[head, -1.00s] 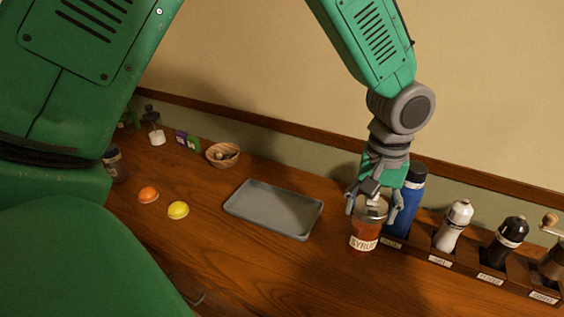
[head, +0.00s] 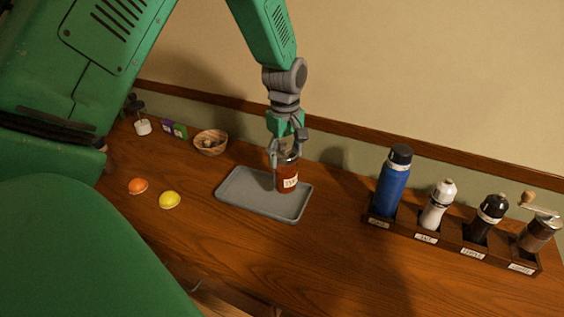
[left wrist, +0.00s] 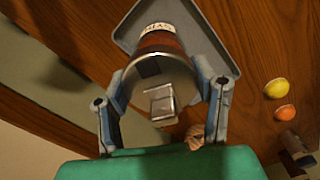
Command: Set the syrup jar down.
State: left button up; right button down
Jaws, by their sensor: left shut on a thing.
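The syrup jar (head: 287,177) is a glass jar of red-brown syrup with a pale label and a metal lid. My left gripper (head: 287,154) is shut on it from above, one finger on each side. The jar is upright over the right back part of the grey tray (head: 222,199). I cannot tell whether its base touches the tray. In the left wrist view the jar (left wrist: 160,42) sits between the fingers, with the tray (left wrist: 122,38) behind it. My right gripper is not in view.
A wooden rack (head: 450,248) at right holds a blue bottle (head: 393,183), a white shaker (head: 437,206), a black shaker (head: 486,220) and a grinder (head: 537,236). An orange ball (head: 138,186), a yellow ball (head: 169,200) and a wooden bowl (head: 210,143) are left of the tray. Counter between tray and rack is clear.

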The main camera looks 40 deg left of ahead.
aim_at(283, 142)
pick_arm(q)
jog(key=f, duration=0.1)
jog(key=a+f, duration=0.1)
jog(key=f, duration=0.3)
jog(key=shift+a+f, duration=0.1)
jog(key=shift+a, duration=0.3)
jog(key=shift+d+f, duration=0.1)
jog(key=shift+d, duration=0.7)
jog(key=o, duration=1.7)
jog(key=shift+a+f, duration=0.1)
jog(key=shift+a, duration=0.4)
jog(key=shift+a+r, duration=0.15)
jog(key=shift+r, duration=0.05)
jog(key=r, duration=0.7)
jog(key=d+r, duration=0.1)
jog(key=r, duration=0.3)
jog(key=shift+d, duration=0.1)
jog(key=shift+a+r, duration=0.2)
jog(key=shift+r, duration=0.25)
jog(key=shift+s+a, duration=0.1)
jog(key=shift+a, duration=0.25)
jog(key=shift+d, duration=0.35)
